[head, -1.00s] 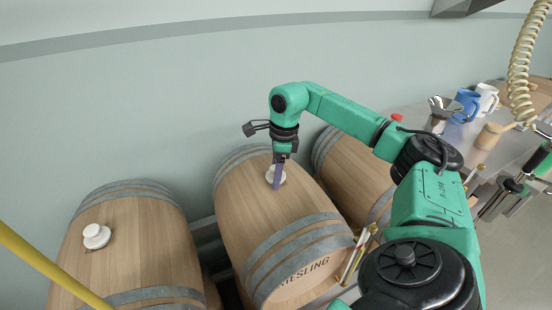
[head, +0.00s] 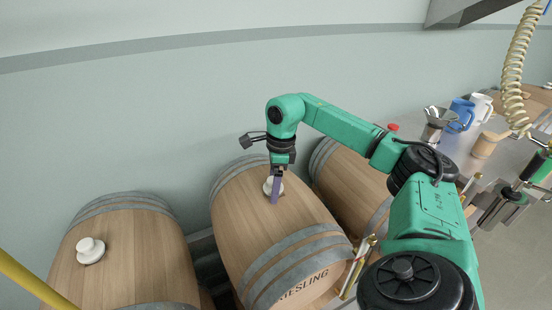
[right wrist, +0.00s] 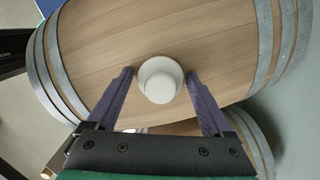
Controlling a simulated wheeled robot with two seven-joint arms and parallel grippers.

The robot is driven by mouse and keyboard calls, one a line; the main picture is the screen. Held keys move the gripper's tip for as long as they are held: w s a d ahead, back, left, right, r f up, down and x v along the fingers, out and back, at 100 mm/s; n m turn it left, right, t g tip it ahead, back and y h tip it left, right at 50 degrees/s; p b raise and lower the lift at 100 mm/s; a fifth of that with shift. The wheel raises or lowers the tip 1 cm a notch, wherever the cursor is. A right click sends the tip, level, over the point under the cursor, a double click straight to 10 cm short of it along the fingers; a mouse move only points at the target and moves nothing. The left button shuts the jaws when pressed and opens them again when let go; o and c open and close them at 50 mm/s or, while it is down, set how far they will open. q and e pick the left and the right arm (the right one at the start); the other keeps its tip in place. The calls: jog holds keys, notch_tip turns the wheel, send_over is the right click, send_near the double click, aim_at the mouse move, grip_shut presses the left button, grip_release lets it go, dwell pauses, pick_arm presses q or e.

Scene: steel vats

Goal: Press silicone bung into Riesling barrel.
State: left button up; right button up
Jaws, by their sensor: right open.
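The Riesling barrel (head: 262,225) lies on its side in the middle of the head view, with RIESLING lettered on its near end. The white silicone bung (right wrist: 160,80) is at the top of this barrel. In the right wrist view it stands between the two purple fingers, with a gap on each side. In the head view the bung (head: 267,187) is partly hidden behind a finger. My right gripper (head: 275,190) is open and points down at the bung; it also shows in the right wrist view (right wrist: 160,100).
A barrel (head: 130,255) with a white bung (head: 90,250) lies to the left. Another barrel (head: 350,185) lies to the right, partly behind my arm. A steel table with a blue jug (head: 461,115) and white jug (head: 482,106) stands at the right. A coiled hose (head: 513,90) hangs there.

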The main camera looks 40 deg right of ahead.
jog(key=r, duration=0.7)
jog(key=d+r, duration=0.1)
jog(key=r, duration=0.2)
jog(key=shift+s+r, duration=0.35)
jog(key=shift+r, duration=0.05)
jog(key=r, duration=0.1)
jog(key=r+p, duration=0.2)
jog(key=shift+s+d+r, duration=0.25)
jog(key=shift+r, duration=0.1)
